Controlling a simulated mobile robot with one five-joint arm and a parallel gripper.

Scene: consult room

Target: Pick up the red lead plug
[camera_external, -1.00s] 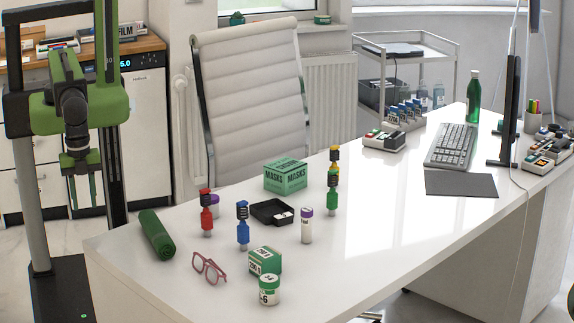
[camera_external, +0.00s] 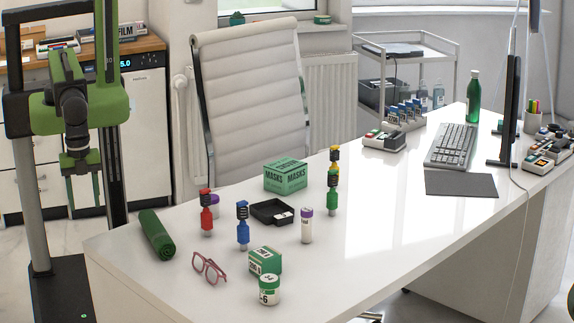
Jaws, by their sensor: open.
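The red lead plug (camera_external: 206,214) stands upright on the white desk (camera_external: 345,270), toward its left end. It has a dark top and a pale lower tip. A purple-capped tube (camera_external: 214,207) is just behind it, partly hidden. A blue lead plug (camera_external: 242,227) stands to its right and nearer the camera. My gripper (camera_external: 84,190) points down at the left, off the desk's left end and well apart from the red plug. It is open, and nothing shows between its fingers.
A green roll (camera_external: 156,235) and pink glasses (camera_external: 208,267) lie near the red plug. A black tray (camera_external: 271,212), a masks box (camera_external: 285,177), a green-white box (camera_external: 265,261), a jar (camera_external: 268,290) and green (camera_external: 332,197) and yellow (camera_external: 335,157) plugs stand farther right. The desk's right-middle is clear.

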